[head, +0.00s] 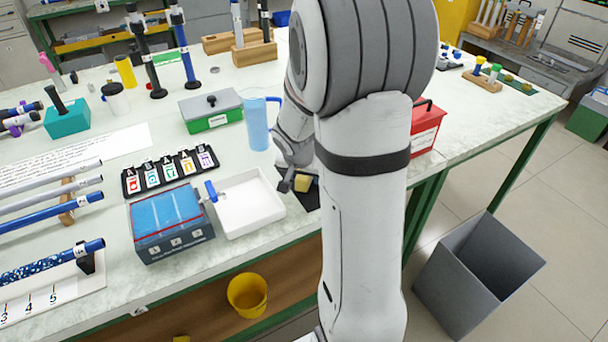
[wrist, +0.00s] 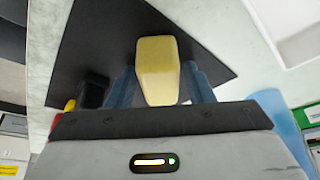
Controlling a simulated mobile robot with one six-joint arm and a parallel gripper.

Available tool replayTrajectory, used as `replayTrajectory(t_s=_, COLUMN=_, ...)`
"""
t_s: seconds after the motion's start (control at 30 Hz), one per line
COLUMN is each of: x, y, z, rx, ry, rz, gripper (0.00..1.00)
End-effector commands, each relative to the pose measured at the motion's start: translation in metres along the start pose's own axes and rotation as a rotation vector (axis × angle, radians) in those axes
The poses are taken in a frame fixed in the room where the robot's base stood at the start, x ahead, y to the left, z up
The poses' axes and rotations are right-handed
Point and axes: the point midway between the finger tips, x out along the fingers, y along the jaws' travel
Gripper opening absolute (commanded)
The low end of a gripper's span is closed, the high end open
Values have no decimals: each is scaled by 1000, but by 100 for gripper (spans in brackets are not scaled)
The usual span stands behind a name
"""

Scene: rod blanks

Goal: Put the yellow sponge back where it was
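The yellow sponge (head: 302,183) is at the front edge of the bench, just right of the white tray, over a black mat (head: 313,199). In the wrist view the sponge (wrist: 157,68) sits between the two fingers of my gripper (wrist: 158,88), with a finger against each side. My gripper looks shut on it. The black mat (wrist: 95,45) lies beneath it in the wrist view. I cannot tell whether the sponge touches the mat or is a little above it. In the head view my arm hides part of the bench behind the gripper.
The white tray (head: 262,218) and a blue-topped box (head: 150,248) stand to the left. A blue cup (head: 257,128) stands behind, and a red box (head: 424,130) to the right. A grey bin (head: 450,290) and yellow bucket (head: 247,310) are below bench height.

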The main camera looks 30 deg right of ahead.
Motion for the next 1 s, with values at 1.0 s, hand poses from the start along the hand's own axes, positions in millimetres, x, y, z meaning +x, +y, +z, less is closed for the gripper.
replayTrajectory(t_s=1.0, x=-114, y=-1, z=-1, rx=-1, ry=2, rz=-2, gripper=54)
